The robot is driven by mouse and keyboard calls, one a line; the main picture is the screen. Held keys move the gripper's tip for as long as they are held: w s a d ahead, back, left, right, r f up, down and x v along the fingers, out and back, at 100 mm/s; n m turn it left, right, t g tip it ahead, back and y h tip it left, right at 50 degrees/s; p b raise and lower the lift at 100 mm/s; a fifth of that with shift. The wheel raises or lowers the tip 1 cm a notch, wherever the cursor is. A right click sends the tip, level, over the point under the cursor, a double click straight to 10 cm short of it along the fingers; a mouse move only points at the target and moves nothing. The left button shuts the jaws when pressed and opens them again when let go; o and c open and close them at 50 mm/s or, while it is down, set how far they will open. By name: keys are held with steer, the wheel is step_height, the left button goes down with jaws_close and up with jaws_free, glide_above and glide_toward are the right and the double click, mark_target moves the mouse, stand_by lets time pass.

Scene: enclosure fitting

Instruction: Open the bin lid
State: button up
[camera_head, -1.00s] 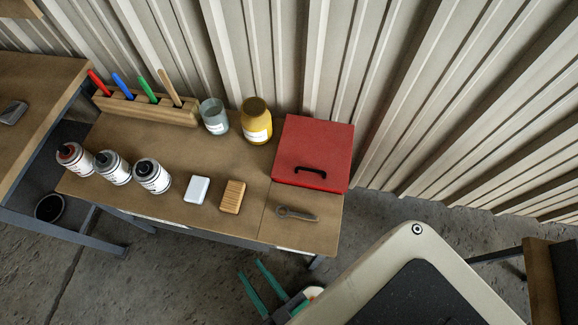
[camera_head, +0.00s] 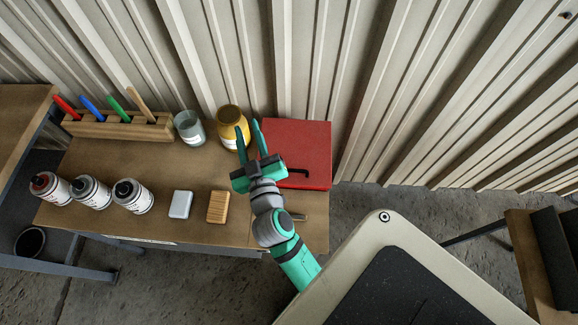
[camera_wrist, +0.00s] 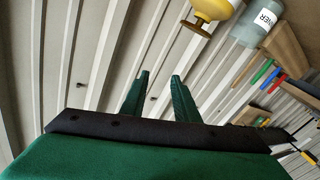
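The red bin (camera_head: 310,148) stands at the back right of the bench, its red lid shut with a black handle (camera_head: 300,178) near the front edge. My gripper (camera_head: 249,138) is over the bin's left front part, fingers pointing toward the back wall. Its two green fingers are apart with nothing between them. In the wrist view my gripper (camera_wrist: 160,95) also shows open and empty, facing the corrugated wall. My gripper hides the bin's left edge and part of the handle's left end. The bin is not seen in the wrist view.
A yellow jar (camera_head: 231,122) stands just left of my fingers, with a glass jar (camera_head: 189,128) beside it.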

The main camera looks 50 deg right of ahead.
steer(key=w+d+r+m+g+h, duration=0.1)
steer(key=d+r+m+g+h, duration=0.45)
steer(key=d+r+m, duration=0.35)
steer(key=s+d+m+g+h, duration=0.1)
steer(key=d+m+g+h, duration=0.1)
steer(key=d+m+g, duration=0.15)
steer(key=m+g+y, duration=0.9)
steer(key=m+y, duration=0.4)
steer(key=m, duration=0.1)
glide_toward(293, 170)
steer(key=shift+h, duration=0.25)
steer(key=x, duration=0.7)
steer(key=shift+a+f, duration=0.25)
jaws_close()
